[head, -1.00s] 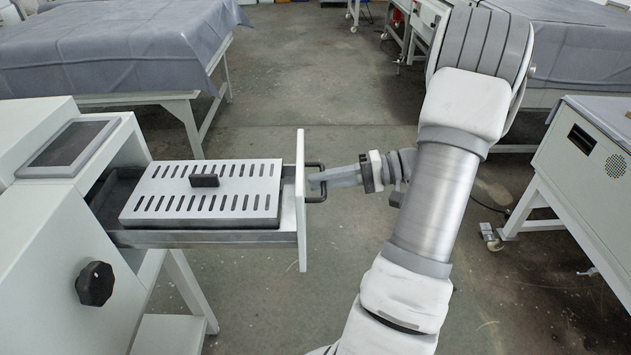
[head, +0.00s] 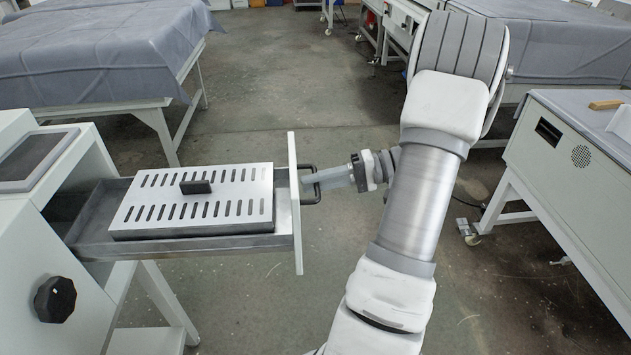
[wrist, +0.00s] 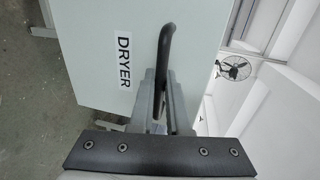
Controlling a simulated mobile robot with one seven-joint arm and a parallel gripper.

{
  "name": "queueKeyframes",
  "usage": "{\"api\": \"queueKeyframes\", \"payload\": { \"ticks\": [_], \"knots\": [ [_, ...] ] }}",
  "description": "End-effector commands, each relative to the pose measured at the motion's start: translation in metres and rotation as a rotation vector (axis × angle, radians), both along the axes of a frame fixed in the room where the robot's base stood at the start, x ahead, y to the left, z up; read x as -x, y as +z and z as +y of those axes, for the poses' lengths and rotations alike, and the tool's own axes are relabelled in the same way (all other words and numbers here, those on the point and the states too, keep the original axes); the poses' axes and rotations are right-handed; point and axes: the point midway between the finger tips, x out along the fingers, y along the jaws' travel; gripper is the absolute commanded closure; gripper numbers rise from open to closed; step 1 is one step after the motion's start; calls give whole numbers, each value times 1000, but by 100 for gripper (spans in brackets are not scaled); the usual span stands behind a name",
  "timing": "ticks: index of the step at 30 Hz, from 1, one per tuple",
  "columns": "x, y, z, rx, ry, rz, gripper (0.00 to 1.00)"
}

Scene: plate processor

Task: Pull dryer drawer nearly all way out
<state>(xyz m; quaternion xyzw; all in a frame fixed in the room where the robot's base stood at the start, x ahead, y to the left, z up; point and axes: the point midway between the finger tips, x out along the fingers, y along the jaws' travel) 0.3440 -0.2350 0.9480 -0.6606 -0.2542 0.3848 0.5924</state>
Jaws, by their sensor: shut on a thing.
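The dryer drawer (head: 90,238) sticks far out of the white machine at the left in the head view. A slotted metal plate with a black knob (head: 196,187) lies in it. Its white front panel (head: 294,205) carries a black handle (head: 312,168). My gripper (head: 312,178) is at this handle, with its fingers shut on it. The wrist view shows the handle (wrist: 166,45) running between the two fingers (wrist: 160,105). The front panel (wrist: 95,60) there bears a DRYER label (wrist: 123,60). The exact finger contact on the handle is partly hidden.
The white machine (head: 25,240) has a black knob (head: 55,299) below the drawer opening. A cloth-covered table (head: 100,60) stands behind at the left. A white cabinet on legs (head: 570,165) stands at the right. Open floor (head: 270,85) lies between them.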

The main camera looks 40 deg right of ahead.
Motion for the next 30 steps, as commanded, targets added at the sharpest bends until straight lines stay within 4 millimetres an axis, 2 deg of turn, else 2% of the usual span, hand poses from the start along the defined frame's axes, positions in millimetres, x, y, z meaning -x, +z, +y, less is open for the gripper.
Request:
{"api": "queueKeyframes", "payload": {
  "ticks": [1, 2, 6, 15, 19, 23, 30],
  "knots": [
    [-1, 1, -1, 2, -3, -2, 100],
    [-1, 1, -1, 2, -3, -2, 82],
    [-1, 1, 0, 1, -2, -2, 56],
    [0, 0, -1, 1, -1, -1, 55],
    [5, 2, -8, 0, -3, -1, 55],
    [18, 7, -26, 1, -5, 0, 55],
    [52, 20, -73, 2, -6, 0, 55]
  ]
}}
